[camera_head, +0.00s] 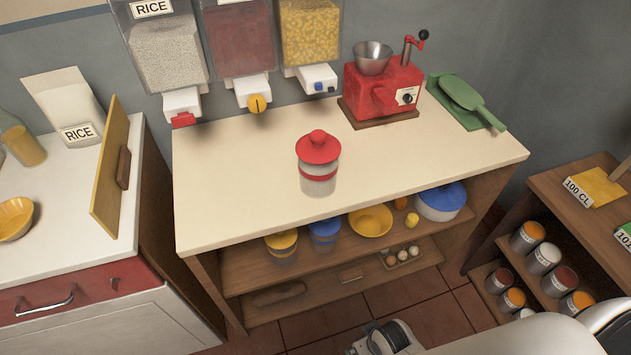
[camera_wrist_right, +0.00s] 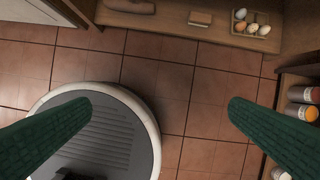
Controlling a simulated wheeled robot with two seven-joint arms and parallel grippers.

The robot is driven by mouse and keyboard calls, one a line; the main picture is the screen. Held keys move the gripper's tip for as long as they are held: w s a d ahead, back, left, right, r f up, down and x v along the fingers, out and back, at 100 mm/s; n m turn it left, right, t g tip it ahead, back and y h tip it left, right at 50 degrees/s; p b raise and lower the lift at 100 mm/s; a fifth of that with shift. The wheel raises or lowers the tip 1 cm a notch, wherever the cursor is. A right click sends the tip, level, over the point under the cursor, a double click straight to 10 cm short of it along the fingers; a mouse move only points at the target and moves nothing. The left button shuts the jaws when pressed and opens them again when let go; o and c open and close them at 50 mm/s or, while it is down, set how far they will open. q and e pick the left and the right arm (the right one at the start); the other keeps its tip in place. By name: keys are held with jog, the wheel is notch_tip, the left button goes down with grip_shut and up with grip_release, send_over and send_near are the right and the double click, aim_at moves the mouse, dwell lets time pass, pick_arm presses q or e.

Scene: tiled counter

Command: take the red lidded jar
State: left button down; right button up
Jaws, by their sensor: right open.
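The red lidded jar (camera_head: 318,163) stands upright near the front edge of the cream counter (camera_head: 240,160) in the head view. It has a domed red lid with a knob, a pale see-through body and a red band. My right gripper (camera_wrist_right: 160,105) shows in the right wrist view with two green fingers wide apart and nothing between them. It is over the tiled floor, apart from the jar, which is not in that view. My left gripper is in neither view.
Dispensers (camera_head: 235,40) hang behind the jar. A red grinder (camera_head: 383,88) and a green scoop (camera_head: 465,95) stand at the back right. A shelf (camera_head: 330,262) below holds lidded jars, a yellow bowl (camera_head: 370,220) and a blue-lidded pot (camera_head: 440,203). The counter around the jar is clear.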

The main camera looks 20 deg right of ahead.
jog(key=w+r+t+b, duration=0.2)
jog(key=w+r+b, duration=0.25)
jog(key=r, duration=0.35)
jog(key=m+t+b, duration=0.2)
jog(key=t, duration=1.1)
send_near(327, 178)
jog(key=w, duration=0.3)
jog(key=shift+t, duration=0.3)
jog(key=w, duration=0.6)
jog(key=shift+f, duration=0.3)
jog(key=w, duration=0.6)
jog(key=shift+a, duration=0.35)
jog(key=shift+s, duration=0.1)
jog(key=c, duration=1.3)
pick_arm(q)
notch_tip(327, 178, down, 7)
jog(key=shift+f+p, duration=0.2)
jog(key=shift+p, duration=0.1)
pick_arm(e)
jog(key=shift+r, duration=0.2)
jog(key=c, duration=0.4)
